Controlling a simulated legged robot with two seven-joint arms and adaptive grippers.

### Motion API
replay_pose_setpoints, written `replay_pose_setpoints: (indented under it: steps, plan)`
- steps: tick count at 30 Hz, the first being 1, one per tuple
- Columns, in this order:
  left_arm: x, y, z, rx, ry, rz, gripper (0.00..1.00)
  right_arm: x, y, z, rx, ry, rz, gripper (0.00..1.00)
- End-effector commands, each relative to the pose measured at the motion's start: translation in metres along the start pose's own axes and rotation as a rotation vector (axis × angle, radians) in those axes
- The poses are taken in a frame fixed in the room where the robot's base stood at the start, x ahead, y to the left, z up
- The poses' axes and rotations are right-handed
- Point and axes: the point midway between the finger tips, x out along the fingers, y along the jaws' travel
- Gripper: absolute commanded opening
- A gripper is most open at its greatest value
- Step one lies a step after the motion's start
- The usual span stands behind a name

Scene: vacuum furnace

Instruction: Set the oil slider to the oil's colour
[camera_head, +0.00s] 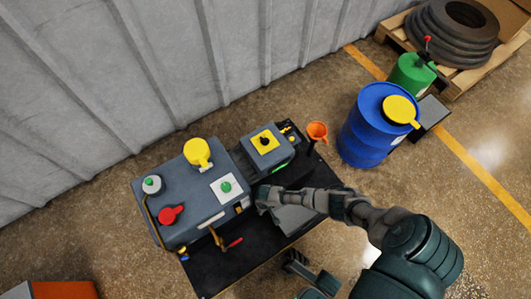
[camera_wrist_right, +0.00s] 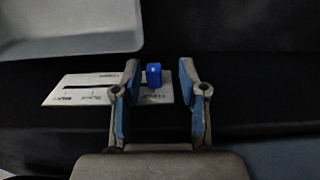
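The oil slider shows in the right wrist view as a blue knob (camera_wrist_right: 153,74) on a white label plate (camera_wrist_right: 85,88) with a dark slot. The knob is near the right end of the plate; the printed labels are too small to read. My right gripper (camera_wrist_right: 158,78) is open, its blue-padded fingers on either side of the knob with gaps. In the head view my right gripper (camera_head: 263,198) is low at the machine's front edge and hides the slider. My left gripper (camera_head: 293,261) is at the bottom, off the bench edge. I cannot make out the oil's colour.
The grey machine (camera_head: 180,208) with yellow, red and green controls stands on a black bench (camera_head: 225,272). A grey control box (camera_head: 268,147) and an orange funnel (camera_head: 317,130) are behind. A blue drum (camera_head: 365,140) and green can (camera_head: 410,72) stand to the right.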

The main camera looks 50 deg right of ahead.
Motion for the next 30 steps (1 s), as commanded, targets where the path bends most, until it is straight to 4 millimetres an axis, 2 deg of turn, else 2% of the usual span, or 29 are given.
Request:
replay_pose_setpoints:
  steps: [7, 11, 24, 30]
  plan:
    - [0.002, 0.0, -0.006, 0.002, 0.013, 0.0, 0.0, -0.003, 0.002, -0.001, 0.0, 0.001, 0.001, 0.42]
    - [0.002, 0.001, -0.006, 0.002, 0.011, 0.0, 0.0, -0.016, 0.002, -0.001, 0.001, 0.002, 0.0, 0.42]
    - [0.001, 0.001, -0.004, 0.001, 0.008, 0.001, 0.0, -0.1, 0.0, -0.001, -0.001, 0.002, -0.001, 0.42]
    - [0.001, 0.001, -0.004, 0.001, 0.008, 0.001, 0.0, -0.117, 0.0, -0.001, -0.001, -0.001, 0.001, 0.42]
